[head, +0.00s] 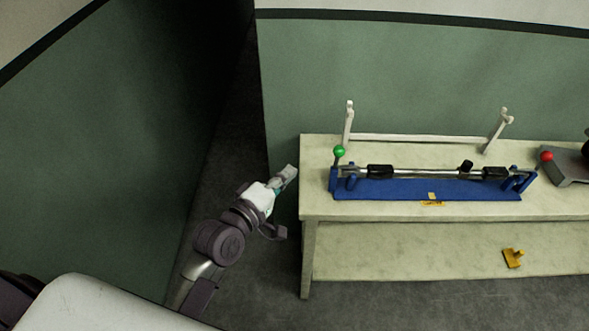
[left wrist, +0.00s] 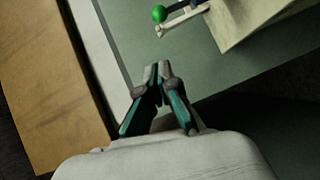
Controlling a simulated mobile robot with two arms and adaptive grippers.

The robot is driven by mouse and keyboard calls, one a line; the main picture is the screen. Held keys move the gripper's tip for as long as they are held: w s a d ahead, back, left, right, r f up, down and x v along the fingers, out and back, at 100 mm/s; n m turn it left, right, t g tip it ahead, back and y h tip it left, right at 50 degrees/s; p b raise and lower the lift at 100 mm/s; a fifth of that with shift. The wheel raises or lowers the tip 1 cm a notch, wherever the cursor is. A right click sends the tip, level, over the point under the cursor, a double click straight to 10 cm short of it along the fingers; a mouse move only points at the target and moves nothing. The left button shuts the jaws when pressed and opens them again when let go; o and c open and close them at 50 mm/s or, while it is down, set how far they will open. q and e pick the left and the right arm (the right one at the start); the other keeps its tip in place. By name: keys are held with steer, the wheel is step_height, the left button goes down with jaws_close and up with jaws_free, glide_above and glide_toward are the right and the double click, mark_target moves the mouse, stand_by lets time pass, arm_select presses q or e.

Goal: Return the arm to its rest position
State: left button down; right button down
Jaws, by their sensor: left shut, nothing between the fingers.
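My left gripper (head: 288,173) is at the left end of the bench in the head view, beside its corner and apart from what stands on it. In the left wrist view its two fingers (left wrist: 160,72) are closed together with nothing between them. My left arm reaches up from the lower left of the head view. My right gripper is not in view.
A pale bench (head: 400,212) has a blue base (head: 400,189) carrying a metal bar (head: 420,172), with a green ball (head: 339,151) at its left. A white stand (head: 415,138) is behind. A yellow piece (head: 513,258) lies on the lower shelf. A dark gap opens between green walls.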

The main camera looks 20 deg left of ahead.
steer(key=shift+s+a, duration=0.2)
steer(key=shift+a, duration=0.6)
